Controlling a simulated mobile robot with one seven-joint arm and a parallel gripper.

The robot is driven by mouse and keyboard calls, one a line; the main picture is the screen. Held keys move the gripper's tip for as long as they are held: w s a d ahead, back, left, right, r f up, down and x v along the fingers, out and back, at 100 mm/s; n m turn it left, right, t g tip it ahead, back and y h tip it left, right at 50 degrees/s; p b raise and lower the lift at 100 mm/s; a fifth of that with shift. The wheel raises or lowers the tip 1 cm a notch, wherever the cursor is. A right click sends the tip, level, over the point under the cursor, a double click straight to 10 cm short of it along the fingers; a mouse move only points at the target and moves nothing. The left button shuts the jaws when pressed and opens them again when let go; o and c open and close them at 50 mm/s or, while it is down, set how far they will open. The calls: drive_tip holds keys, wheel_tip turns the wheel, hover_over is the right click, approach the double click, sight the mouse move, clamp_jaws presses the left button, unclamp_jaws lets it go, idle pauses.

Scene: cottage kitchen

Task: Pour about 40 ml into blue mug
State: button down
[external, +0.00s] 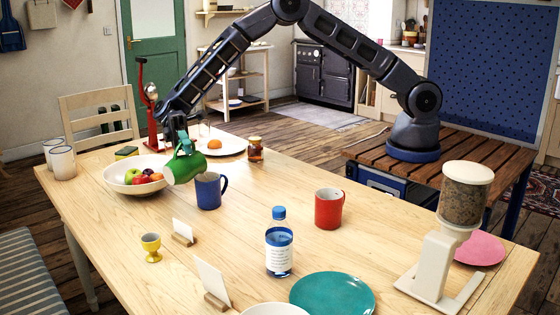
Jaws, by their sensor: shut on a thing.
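The blue mug (209,192) stands upright on the wooden table, left of the middle. My gripper (182,142) is shut on a green vessel (187,166), by its upper part. The green vessel is tilted, with its wide end pointing down and left, above and just left of the blue mug. It looks clear of the table. Its opening and any liquid in it cannot be made out. The inside of the blue mug is too small to see.
A fruit bowl (120,187) stands close behind and left of the green vessel. A jar (255,149) and a white plate (228,146) lie behind the mug. A red mug (329,208), a blue bottle (279,250) and a yellow egg cup (151,247) stand nearer the front.

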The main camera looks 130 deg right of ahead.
sight(173, 171)
drive_tip(key=shift+w+a+r+m+g, duration=0.25)
drive_tip(key=shift+w+r+m+g, duration=0.05)
drive_tip(key=shift+w, duration=0.3)
drive_tip(key=shift+w+a+m+g+h, duration=0.1)
drive_tip(key=shift+w+m+g+h, duration=0.35)
drive_tip(key=shift+m, duration=0.25)
drive_tip(key=shift+w+f+m, duration=0.45)
drive_tip(key=shift+f+m, duration=0.05)
drive_tip(key=shift+w+a+f+m+g+h, duration=0.1)
drive_tip(key=shift+w+m+g+h, duration=0.35)
drive_tip(key=shift+w+m+g, duration=0.5)
drive_tip(key=shift+w+a+f+m+g, duration=0.15)
drive_tip(key=shift+m+g, duration=0.1)
drive_tip(key=shift+m, duration=0.2)
drive_tip(key=shift+w+d+f+m+g, duration=0.15)
drive_tip(key=shift+m+g, duration=0.1)
drive_tip(key=shift+m, duration=0.15)
drive_tip(key=shift+w+f+m+g+b, duration=0.2)
drive_tip(key=shift+w+f+m+g, duration=0.5)
drive_tip(key=shift+f, duration=1.45)
drive_tip(key=shift+w+f+m+g+b, duration=0.15)
drive_tip(key=shift+w+f+m+g, duration=0.5)
drive_tip(key=shift+f, duration=1.45)
drive_tip(key=shift+w+f+m+g+b, duration=0.2)
drive_tip(key=shift+w+f+m+g, duration=0.5)
drive_tip(key=shift+f, duration=1.45)
